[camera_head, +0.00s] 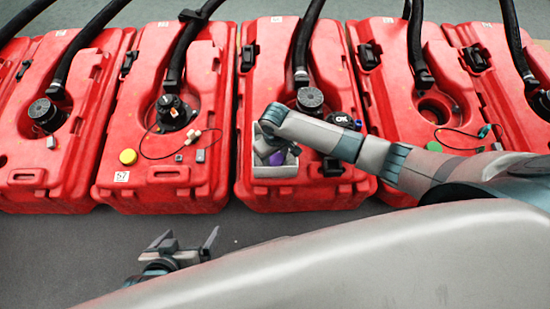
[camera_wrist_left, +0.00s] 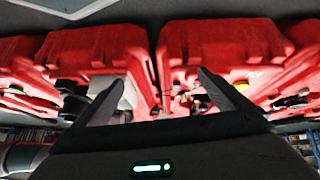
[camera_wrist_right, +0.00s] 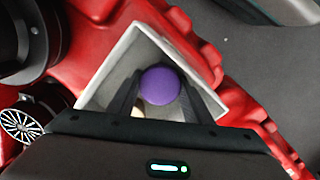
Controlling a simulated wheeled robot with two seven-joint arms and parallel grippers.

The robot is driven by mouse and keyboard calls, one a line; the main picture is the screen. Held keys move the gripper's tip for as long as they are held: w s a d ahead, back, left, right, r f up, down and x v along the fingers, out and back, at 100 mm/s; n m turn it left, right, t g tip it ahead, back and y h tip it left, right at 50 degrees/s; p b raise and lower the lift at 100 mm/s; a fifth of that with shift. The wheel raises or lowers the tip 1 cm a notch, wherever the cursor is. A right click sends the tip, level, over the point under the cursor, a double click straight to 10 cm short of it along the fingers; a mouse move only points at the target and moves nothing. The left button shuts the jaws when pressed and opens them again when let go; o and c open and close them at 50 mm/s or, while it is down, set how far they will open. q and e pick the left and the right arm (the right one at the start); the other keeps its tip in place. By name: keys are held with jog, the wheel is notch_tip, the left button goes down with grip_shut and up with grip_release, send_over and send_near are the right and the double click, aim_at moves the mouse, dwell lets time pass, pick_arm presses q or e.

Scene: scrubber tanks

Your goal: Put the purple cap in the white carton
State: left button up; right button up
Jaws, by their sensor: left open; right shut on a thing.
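The purple cap (camera_wrist_right: 160,86) is between the fingers of my right gripper (camera_wrist_right: 156,98), which is shut on it. In the right wrist view the cap is over the inside of the white carton (camera_wrist_right: 140,40), within its rim; whether it touches the carton floor I cannot tell. In the head view the carton (camera_head: 275,172) sits on the middle red tank, and my right gripper (camera_head: 275,152) reaches into it, partly hiding the cap (camera_head: 279,157). My left gripper (camera_head: 185,246) is open and empty, low in front of the tanks.
Several red tanks (camera_head: 170,110) stand in a row with black hoses rising from them. A yellow cap (camera_head: 128,156) lies on the second tank from the left. The grey floor in front is clear.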

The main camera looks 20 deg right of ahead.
aim_at(275, 159)
pick_arm(q)
jog(key=shift+w, duration=0.1)
pick_arm(e)
jog(key=shift+f, duration=0.1)
jog(key=o, duration=0.7)
pick_arm(q)
jog(key=shift+w+a, duration=0.1)
pick_arm(e)
jog(key=shift+o, duration=0.2)
jog(key=shift+r, duration=0.5)
pick_arm(q)
jog(key=a+p, duration=0.1)
jog(key=s+a+g+y+p, duration=0.1)
jog(key=s+a+g, duration=0.1)
jog(key=shift+s+a+f+p, duration=0.15)
jog(key=shift+a+f+p, duration=0.2)
jog(key=shift+p, duration=0.05)
pick_arm(e)
notch_tip(275, 159, up, 11)
jog(key=shift+r, duration=0.15)
jog(key=shift+a, duration=0.1)
